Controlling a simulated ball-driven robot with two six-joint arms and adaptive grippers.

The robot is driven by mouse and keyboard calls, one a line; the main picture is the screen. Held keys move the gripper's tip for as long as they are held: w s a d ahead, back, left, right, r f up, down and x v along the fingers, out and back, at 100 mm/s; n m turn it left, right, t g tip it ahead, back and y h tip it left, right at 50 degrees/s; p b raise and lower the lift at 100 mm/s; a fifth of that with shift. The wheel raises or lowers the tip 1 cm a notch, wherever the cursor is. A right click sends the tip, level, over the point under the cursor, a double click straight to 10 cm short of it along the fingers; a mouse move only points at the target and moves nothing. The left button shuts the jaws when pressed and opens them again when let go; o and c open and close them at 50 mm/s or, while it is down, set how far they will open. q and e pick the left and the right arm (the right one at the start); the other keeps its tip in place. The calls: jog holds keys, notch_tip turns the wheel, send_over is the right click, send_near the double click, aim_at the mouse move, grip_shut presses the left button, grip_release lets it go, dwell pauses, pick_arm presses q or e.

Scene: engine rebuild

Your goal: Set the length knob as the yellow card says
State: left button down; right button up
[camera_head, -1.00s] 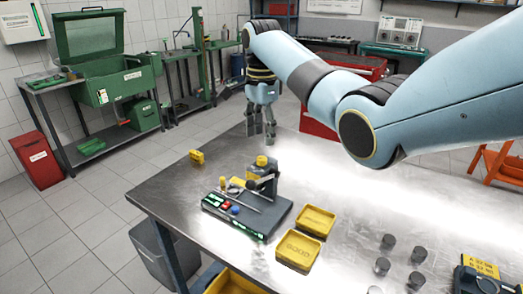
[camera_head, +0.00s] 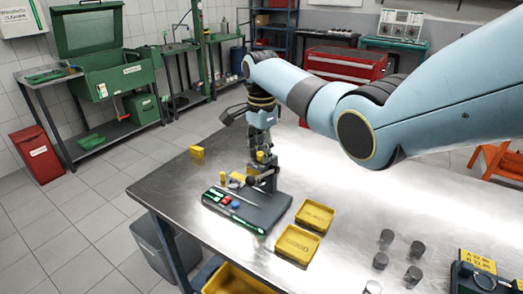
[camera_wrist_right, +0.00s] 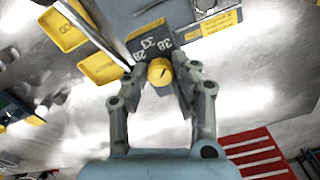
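The yellow length knob (camera_wrist_right: 160,72) has a dark pointer line and sits by a dark dial plate (camera_wrist_right: 155,42) with white numbers 28, 33 and 38. It also shows small in the head view (camera_head: 262,157), on the grey bench device (camera_head: 250,213). My right gripper (camera_wrist_right: 161,74) is open, with one finger on each side of the knob and visible gaps between. The head view shows it (camera_head: 262,148) at the device. A yellow card (camera_head: 478,261) with two lines of lettering stands at the right; its figures are too small to read surely. My left gripper is out of view.
Two yellow trays (camera_head: 296,245) lie right of the device. Several grey cylinders (camera_head: 381,260) stand further right by a dark case (camera_head: 470,280). A small yellow block (camera_head: 196,152) stands near the table's left edge. The steel table (camera_head: 345,205) is bare between these.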

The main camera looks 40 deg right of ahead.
grip_shut()
jog(key=shift+n, duration=0.3)
jog(key=n+p, duration=0.1)
jog(key=n, duration=1.3)
jog(key=shift+n, duration=2.7)
